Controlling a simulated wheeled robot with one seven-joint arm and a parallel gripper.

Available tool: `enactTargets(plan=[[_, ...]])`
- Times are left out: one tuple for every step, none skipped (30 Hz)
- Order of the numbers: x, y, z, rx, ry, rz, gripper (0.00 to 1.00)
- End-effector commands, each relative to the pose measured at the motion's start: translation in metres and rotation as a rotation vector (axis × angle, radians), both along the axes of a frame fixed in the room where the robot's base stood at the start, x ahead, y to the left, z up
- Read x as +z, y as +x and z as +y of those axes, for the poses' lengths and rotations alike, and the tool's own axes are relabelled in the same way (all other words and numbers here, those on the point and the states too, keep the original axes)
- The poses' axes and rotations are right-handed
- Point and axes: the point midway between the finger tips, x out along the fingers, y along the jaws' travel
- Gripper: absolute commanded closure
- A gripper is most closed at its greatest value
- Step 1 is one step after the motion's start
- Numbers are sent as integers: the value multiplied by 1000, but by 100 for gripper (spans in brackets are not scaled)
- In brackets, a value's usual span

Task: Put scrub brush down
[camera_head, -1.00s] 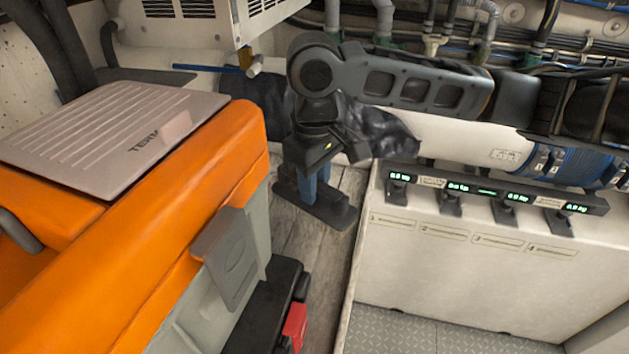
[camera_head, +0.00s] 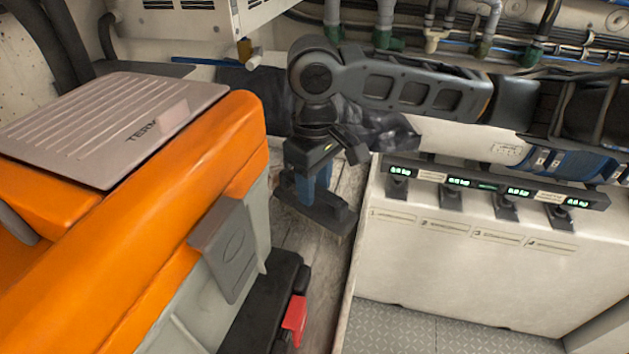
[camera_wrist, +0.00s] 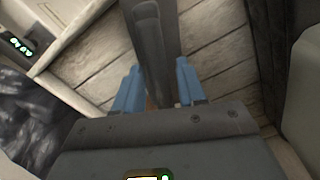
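The scrub brush (camera_head: 325,216) is a dark, long block with a thin pale bristle edge underneath. In the head view it hangs under my gripper (camera_head: 312,188), over the wooden floor strip between the orange cooler and the white bench. Whether its bristles touch the floor cannot be told. In the wrist view, the two blue fingers of my gripper (camera_wrist: 157,85) stand on both sides of the brush's dark grip (camera_wrist: 152,40) and close on it. The brush's near end is hidden behind my gripper's body.
The orange cooler (camera_head: 185,215) with a grey lid panel stands close on the left. A black case (camera_head: 262,315) with a red latch sits below it. The white bench (camera_head: 460,270) with small green displays is on the right. Dark crumpled sheeting (camera_head: 385,128) lies behind my gripper.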

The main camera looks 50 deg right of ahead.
Motion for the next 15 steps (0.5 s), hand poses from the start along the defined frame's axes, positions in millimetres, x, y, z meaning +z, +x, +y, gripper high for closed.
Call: enactTargets(plan=[[0,0,0,0,0,0,55],[0,0,0,0,0,0,52],[0,0,0,0,0,0,48],[0,0,0,0,0,0,47],[0,0,0,0,0,0,47],[0,0,0,0,0,0,47],[0,0,0,0,0,0,47],[0,0,0,0,0,0,47],[0,0,0,0,0,0,47],[0,0,0,0,0,0,47],[1,0,0,0,0,0,47],[3,0,0,0,0,0,47],[5,0,0,0,0,0,47],[8,0,0,0,0,-1,47],[12,0,0,0,-1,-1,47]])
